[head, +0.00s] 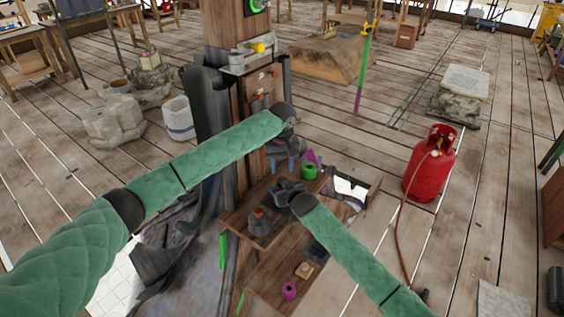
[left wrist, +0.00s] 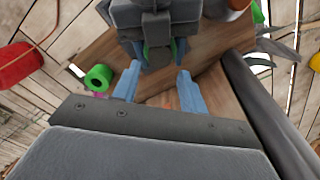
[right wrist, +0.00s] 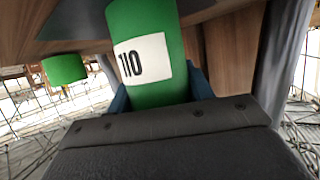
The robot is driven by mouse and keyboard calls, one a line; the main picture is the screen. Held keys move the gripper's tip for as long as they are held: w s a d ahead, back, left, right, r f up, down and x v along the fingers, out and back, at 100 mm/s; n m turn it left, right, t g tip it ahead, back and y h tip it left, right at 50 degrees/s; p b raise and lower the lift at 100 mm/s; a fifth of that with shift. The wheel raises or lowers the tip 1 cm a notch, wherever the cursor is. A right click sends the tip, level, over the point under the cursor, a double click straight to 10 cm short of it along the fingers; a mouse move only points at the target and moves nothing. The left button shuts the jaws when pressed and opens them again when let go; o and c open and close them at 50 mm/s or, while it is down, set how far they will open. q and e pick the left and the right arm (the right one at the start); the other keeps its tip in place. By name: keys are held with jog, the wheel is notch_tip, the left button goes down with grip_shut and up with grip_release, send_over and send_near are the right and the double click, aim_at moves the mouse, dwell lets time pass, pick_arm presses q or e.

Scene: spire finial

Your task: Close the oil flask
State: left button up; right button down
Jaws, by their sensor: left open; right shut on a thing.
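A grey flask (head: 259,224) with an orange-red top stands upright on the small wooden bench, left of my right gripper (head: 284,188). I take it for the oil flask; whether its mouth is covered is too small to tell. My right gripper is shut on a green cylinder (right wrist: 150,50) with a white label reading 110. In the left wrist view a bit of this green cylinder (left wrist: 155,52) shows between its fingers. My left gripper (left wrist: 158,74) is open and empty, its blue fingers pointing down above the bench beside the post, close to the right gripper.
Another green cylinder (head: 309,171) stands on the bench beside a purple cone (head: 313,157). A magenta ring (head: 289,290) and a small tan block (head: 304,270) lie lower down. The wooden post (head: 258,100) rises behind. A red gas bottle (head: 430,165) with a hose stands right.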

aim_at(282, 180)
pick_arm(q)
jog(key=shift+f, duration=3.05)
jog(key=c, duration=0.7)
jog(key=o, duration=1)
jog(key=shift+r, duration=0.1)
